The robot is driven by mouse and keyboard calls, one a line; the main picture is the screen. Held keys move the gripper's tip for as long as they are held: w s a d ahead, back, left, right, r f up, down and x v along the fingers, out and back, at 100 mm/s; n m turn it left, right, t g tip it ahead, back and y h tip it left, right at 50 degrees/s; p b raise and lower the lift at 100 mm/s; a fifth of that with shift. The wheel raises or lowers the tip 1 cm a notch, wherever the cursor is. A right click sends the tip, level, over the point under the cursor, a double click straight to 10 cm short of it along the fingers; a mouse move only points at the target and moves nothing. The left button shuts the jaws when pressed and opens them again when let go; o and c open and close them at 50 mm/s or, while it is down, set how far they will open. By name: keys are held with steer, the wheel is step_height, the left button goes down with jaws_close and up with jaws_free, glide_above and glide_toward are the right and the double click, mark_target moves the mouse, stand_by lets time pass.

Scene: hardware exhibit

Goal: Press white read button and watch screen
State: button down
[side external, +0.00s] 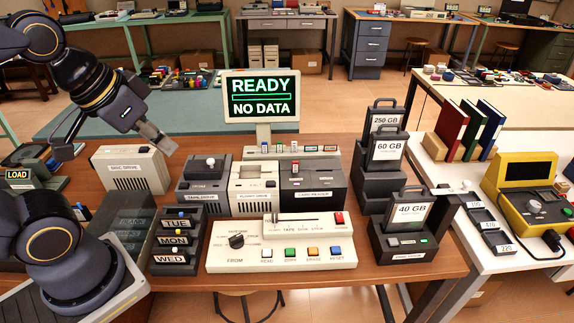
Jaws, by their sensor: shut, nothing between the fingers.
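The control panel (215,262) is a cream box at the front middle of the wooden table. Its white button (266,252), above a label that seems to say READ, is the leftmost in a row with green, orange and blue buttons. My gripper (165,146) is shut and empty, up at the left above the grey drive. It is well apart from the white button, behind and to the left of it. Nothing hides the button or the screen.
The panel also has a black dial (236,241) and a red button (339,218). Three drive units (258,190) stand behind it. Labelled day slots (175,241) are left of it. Upright GB cartridges (410,212) stand right. A yellow meter (520,172) is on the white table.

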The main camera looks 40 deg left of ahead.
steer(key=w+d+f+m+g+y, duration=0.1)
steer(key=w+f+m+g+y, duration=0.35)
steer(key=w, duration=0.65)
steer(key=d+f+m+y, duration=0.4)
steer(key=d+f, duration=0.5)
steer(key=f, duration=0.6)
steer(key=shift+w+d+m+y, duration=0.3)
steer(key=shift+d+m+y, duration=0.1)
steer(key=shift+m, duration=0.25)
steer(key=shift+f+g, duration=0.15)
steer(key=shift+g, duration=0.2)
